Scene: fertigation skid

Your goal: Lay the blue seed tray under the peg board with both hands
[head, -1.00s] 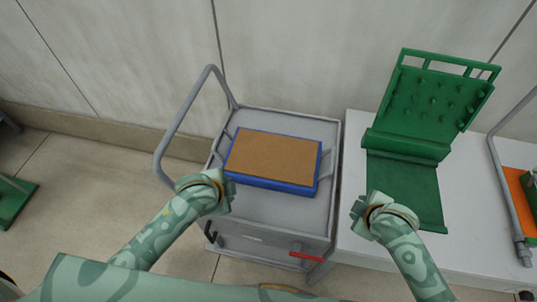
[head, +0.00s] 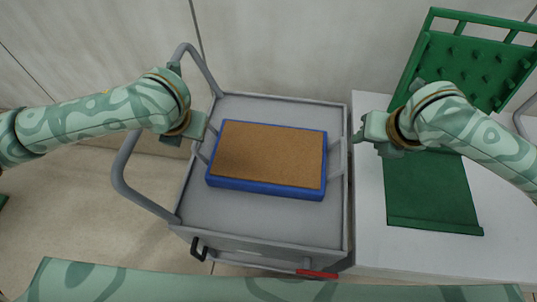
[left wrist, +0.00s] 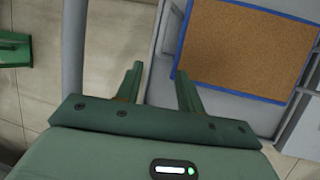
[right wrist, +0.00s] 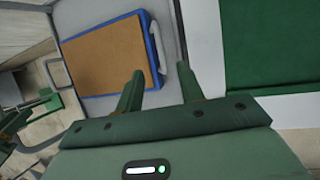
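The blue seed tray (head: 262,190) with a brown top lies flat on the grey cart, with a grey handle at each short side. It also shows in the left wrist view (left wrist: 183,45) and right wrist view (right wrist: 152,40). My left gripper (head: 207,128) is open and empty by the tray's left side. My right gripper (head: 360,132) is open and empty, right of the tray, over the gap between cart and table. Neither touches the tray. The green peg board (head: 465,75) stands tilted on the table, a flat green base (head: 430,190) before it, partly hidden by my right arm.
The grey cart (head: 200,205) has a raised rim and a tall tubular handle (head: 125,180) at left. A white table (head: 375,240) stands right of it across a narrow gap. A red bar (head: 318,274) sticks out at the cart's front. The wall is close behind.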

